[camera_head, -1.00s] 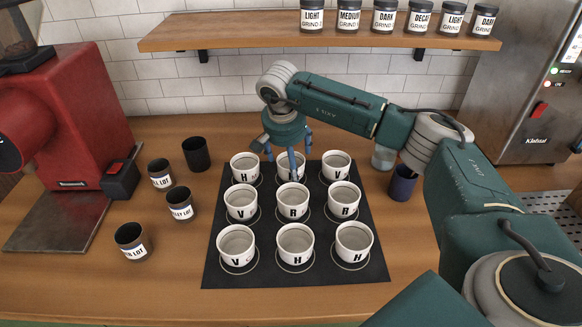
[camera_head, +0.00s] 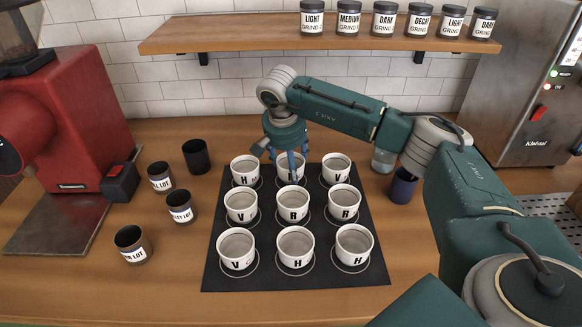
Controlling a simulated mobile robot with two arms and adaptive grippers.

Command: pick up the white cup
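Several white cups stand in three rows of three on a black mat (camera_head: 215,270), most with a black letter showing. The back row has an H cup (camera_head: 245,170), a middle cup (camera_head: 289,175) and a V cup (camera_head: 336,170). In front of these are a centre R cup (camera_head: 293,206) and a front middle H cup (camera_head: 295,247). My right gripper (camera_head: 288,160) points down at the back middle cup. One finger crosses the front of that cup and hides its marking. I cannot tell whether the fingers touch or grip it. My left gripper is out of view.
Dark labelled canisters (camera_head: 180,206) and a black cup (camera_head: 196,156) stand left of the mat, near a red grinder (camera_head: 75,130). A dark blue cup (camera_head: 402,186) stands right, near my arm. A shelf (camera_head: 250,38) with jars hangs behind.

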